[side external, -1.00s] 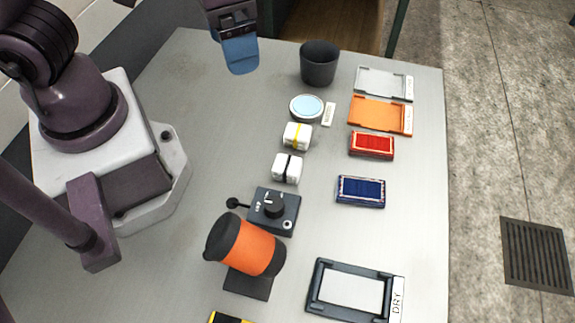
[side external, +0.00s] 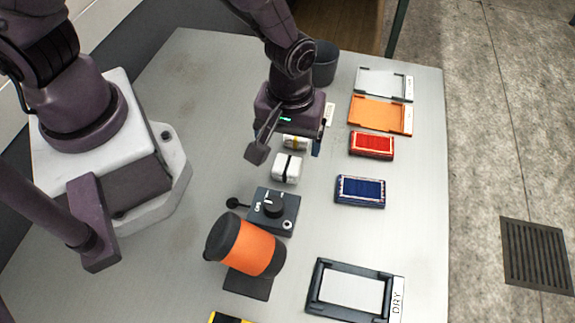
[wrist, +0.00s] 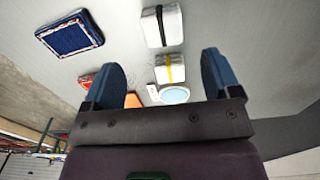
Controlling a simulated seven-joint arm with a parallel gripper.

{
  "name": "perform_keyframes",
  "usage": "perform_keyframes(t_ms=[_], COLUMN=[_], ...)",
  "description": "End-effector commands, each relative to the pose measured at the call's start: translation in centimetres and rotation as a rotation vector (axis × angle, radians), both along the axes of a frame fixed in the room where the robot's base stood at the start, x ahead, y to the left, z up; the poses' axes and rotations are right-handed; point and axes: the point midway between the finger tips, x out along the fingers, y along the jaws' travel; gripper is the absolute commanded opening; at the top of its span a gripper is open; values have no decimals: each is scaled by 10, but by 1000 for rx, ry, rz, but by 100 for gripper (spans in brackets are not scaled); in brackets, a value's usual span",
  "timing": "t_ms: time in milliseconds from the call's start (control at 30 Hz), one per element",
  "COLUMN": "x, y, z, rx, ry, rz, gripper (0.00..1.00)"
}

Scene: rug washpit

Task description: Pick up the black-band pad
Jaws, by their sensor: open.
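The black-band pad (side external: 287,168) is a small white block with a black strap, lying on the table. In the wrist view the black-band pad (wrist: 173,27) is beyond the fingertips, near the top edge. My gripper (side external: 287,151) is open and empty, above and just behind the black-band pad, nearer the yellow-band pad (side external: 296,142). The arm partly covers that second pad in the side view. In the wrist view the yellow-band pad (wrist: 171,75) shows between the spread blue fingers of my gripper (wrist: 163,66).
A black dial box (side external: 273,209) stands just in front of the black-band pad, with an orange-and-black cylinder (side external: 245,247) beyond it. A blue pad (side external: 360,191) and a red pad (side external: 371,145) lie to the right. A dark cup (side external: 325,64) stands behind my arm.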

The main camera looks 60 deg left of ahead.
Motion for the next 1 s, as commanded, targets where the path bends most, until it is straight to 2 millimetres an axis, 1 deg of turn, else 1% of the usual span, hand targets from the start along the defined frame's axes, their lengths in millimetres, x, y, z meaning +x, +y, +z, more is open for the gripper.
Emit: perform_keyframes(t_ms=[33, 100, 333, 500, 600, 700, 900, 933, 967, 1000], x=[0, 0, -1, -5, -4, -4, -4, -4, -4, -4], y=[1, 1, 1, 2, 2, 1, 1, 1, 1, 1], z=[-9, -18, -35, -61, -73, -79, -79, -79, -79, -79], rx=[2, 1, 1, 1, 0, -1, -1, -1, -1, -1], ry=[4, 2, 2, 6, 3, 2, 1, 1, 1, 1], rz=[3, 1, -1, 1, 0, -2, -4, -4, -4, -4], gripper=[83, 83, 83, 83, 83, 83, 83, 81, 74, 65])
